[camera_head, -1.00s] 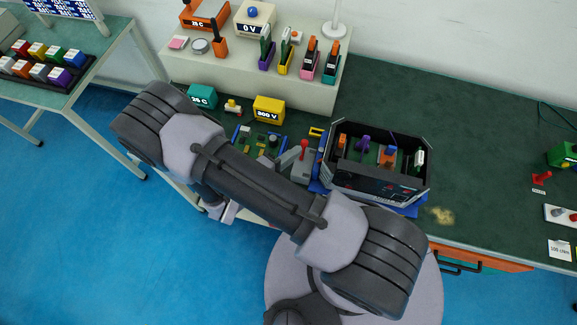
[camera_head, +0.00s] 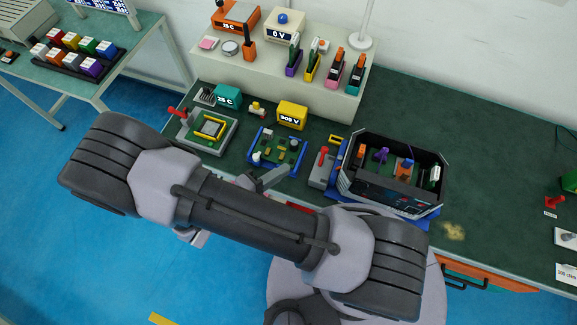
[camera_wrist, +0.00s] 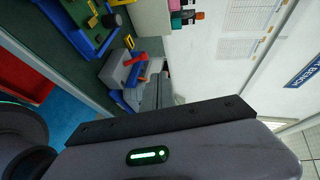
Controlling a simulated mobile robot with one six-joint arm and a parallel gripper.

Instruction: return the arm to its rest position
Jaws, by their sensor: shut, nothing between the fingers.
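My arm stretches across the front of the bench in the head view, its thick dark elbow at the left and its shoulder at the lower right. My gripper (camera_head: 272,178) shows as a small grey shape behind the upper arm, low near the bench's front edge. It is shut with nothing held. Part of my wrist is hidden behind the upper arm. In the wrist view, the gripper's grey housing with a green light fills the bottom.
Near the gripper are a blue-framed circuit board (camera_head: 277,148), a grey fixture with a red lever (camera_head: 320,171) and a dark open rack (camera_head: 390,193) holding modules. A grey board fixture (camera_head: 208,131) stands left. Blue floor (camera_head: 60,255) lies open at left.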

